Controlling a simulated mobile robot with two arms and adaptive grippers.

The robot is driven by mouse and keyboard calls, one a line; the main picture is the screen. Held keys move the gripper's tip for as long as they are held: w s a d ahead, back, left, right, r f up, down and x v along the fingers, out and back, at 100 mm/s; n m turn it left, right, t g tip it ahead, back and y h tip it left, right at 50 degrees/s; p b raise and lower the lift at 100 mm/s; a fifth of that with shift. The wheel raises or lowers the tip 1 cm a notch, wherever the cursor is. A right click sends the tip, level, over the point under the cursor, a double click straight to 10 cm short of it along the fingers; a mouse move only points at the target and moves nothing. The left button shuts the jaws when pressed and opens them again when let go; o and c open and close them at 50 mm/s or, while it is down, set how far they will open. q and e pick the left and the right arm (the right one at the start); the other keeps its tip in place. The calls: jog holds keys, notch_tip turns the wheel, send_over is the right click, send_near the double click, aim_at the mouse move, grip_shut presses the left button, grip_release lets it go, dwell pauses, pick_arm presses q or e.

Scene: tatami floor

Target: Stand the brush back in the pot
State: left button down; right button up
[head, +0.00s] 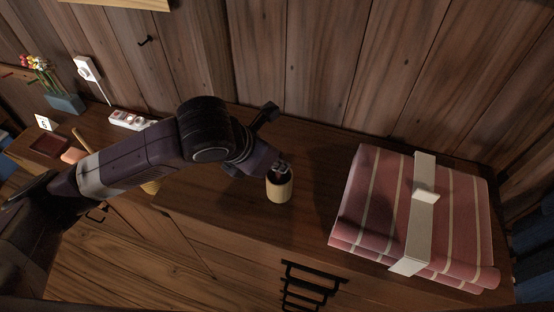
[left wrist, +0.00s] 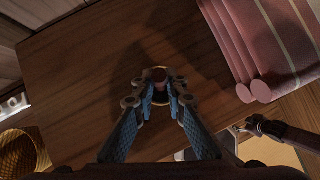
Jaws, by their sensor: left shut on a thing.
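The pot (head: 279,190) is a small light-tan cup with a dark inside. It stands upright on the wooden chest top, left of the folded bedding. My left gripper (head: 281,167) is right at the pot's mouth. In the left wrist view my left gripper (left wrist: 161,90) has its fingertips close together on a small reddish-brown thing (left wrist: 158,75), which looks like the end of the brush. The pot's rim shows only in part around the fingertips. Most of the brush is hidden by the fingers and pot, so I cannot tell how deep it sits.
Folded pink striped bedding (head: 370,205) with a white band (head: 423,205) lies to the right of the pot. A white power strip (head: 131,120) lies at the back left. A woven basket (left wrist: 20,152) shows in the left wrist view. Black drawer handles (head: 311,283) stick out in front.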

pick_arm(q)
jog(key=shift+f, duration=0.1)
jog(key=shift+f, duration=0.15)
jog(key=c, duration=1.9)
grip_release()
jog(key=shift+c, duration=0.2)
jog(key=shift+r, duration=0.3)
jog(key=shift+s+a+r, duration=0.1)
jog(key=shift+r, duration=0.2)
jog(key=v, duration=1.1)
jog(key=shift+b, duration=0.35)
jog(key=shift+s, duration=0.15)
